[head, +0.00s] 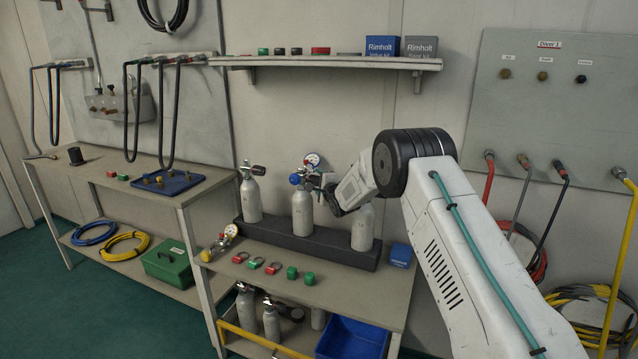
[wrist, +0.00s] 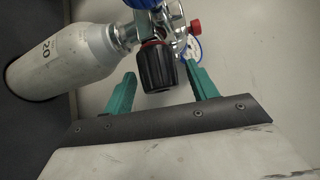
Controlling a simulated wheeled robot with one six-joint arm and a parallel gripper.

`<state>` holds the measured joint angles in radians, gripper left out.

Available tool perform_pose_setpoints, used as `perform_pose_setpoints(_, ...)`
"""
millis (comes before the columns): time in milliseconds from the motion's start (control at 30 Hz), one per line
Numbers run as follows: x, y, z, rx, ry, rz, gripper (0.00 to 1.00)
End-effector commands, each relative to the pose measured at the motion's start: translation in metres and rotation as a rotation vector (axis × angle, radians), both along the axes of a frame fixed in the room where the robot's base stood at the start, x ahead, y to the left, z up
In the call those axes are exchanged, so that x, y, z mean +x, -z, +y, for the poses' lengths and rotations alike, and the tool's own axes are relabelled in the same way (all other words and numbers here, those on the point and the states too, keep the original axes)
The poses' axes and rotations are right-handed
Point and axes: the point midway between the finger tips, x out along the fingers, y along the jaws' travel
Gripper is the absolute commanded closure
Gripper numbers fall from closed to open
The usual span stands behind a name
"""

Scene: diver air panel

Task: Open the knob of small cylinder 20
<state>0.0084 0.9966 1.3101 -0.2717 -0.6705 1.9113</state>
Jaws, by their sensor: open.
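Small cylinder 20 (wrist: 62,58) is a grey-white bottle marked "20", lying across the upper left of the wrist view. In the head view it is the middle cylinder (head: 302,214) standing in the dark rack. Its black ribbed knob (wrist: 157,68) with a red ring faces my gripper. A blue regulator part (wrist: 140,4) and a gauge (wrist: 193,48) sit on its valve. My gripper (wrist: 160,78) is open, with one green finger on each side of the knob, and a gap shows at each side. In the head view my gripper (head: 330,190) is right of the valve, partly hidden.
Another cylinder (head: 250,200) stands left in the rack (head: 290,238), and one (head: 362,228) stands right, partly behind my arm. A gauge with a brass fitting (head: 220,240) and several red and green caps lie in front. A shelf (head: 320,62) hangs above.

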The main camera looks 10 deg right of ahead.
Motion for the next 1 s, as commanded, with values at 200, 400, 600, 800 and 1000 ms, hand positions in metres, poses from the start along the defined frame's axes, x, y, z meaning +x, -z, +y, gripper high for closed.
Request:
perform_pose_setpoints(200,0.0022,0.0004,0.0007,0.000,0.000,0.001,0.42)
perform_pose_setpoints(400,0.0020,0.0003,0.0007,0.000,0.000,0.001,0.76)
perform_pose_setpoints(600,0.0019,0.0005,0.0006,-0.001,0.000,0.000,0.87)
perform_pose_setpoints(800,0.0018,0.0012,0.0004,-0.021,0.000,-0.027,0.87)
perform_pose_setpoints(1000,0.0018,0.0020,0.0002,-0.081,0.000,-0.110,0.87)
